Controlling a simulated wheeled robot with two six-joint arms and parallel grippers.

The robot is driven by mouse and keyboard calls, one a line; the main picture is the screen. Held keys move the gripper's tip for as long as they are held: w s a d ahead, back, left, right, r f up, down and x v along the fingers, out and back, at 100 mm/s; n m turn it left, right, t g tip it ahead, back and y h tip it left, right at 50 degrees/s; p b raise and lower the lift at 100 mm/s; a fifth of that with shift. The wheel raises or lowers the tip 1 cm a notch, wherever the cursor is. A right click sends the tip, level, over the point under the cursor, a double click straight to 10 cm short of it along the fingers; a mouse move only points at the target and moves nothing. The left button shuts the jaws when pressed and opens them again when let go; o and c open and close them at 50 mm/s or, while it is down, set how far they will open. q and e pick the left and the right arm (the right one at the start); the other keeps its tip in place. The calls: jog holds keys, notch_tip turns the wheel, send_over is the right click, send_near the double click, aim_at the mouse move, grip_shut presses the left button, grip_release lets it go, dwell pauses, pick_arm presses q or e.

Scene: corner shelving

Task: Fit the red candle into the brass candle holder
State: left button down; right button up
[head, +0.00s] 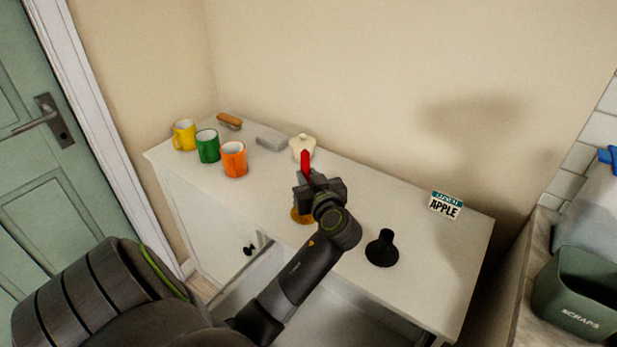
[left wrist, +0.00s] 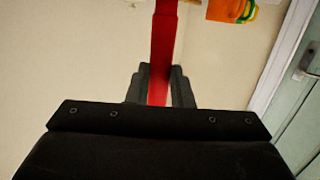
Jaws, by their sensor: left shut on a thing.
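My left gripper (head: 318,183) is shut on the red candle (head: 305,161), above the cabinet top. The candle sticks up above the fingers, close to upright in the head view; its lower end is hidden by the gripper. In the left wrist view the candle (left wrist: 163,45) runs between the two dark fingers (left wrist: 159,85). The brass candle holder (head: 299,216) shows only partly, behind and below my left gripper in the head view. I cannot tell whether the candle touches it. My right gripper is not in view.
A black holder-like piece (head: 381,250) stands to the right. Yellow (head: 184,135), green (head: 208,146) and orange (head: 233,159) mugs, a brush (head: 229,121), a grey block (head: 271,138) and a lidded white pot (head: 302,146) stand behind. A drawer (head: 262,281) is open in front.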

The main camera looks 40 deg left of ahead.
pick_arm(q)
jog(key=shift+f+b, duration=0.6)
jog(key=shift+f, duration=0.1)
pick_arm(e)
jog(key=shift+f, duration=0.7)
pick_arm(q)
jog(key=c, duration=1.2)
grip_release()
jog(key=shift+r, duration=0.1)
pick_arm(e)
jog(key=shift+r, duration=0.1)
pick_arm(q)
jog(key=shift+d, duration=0.1)
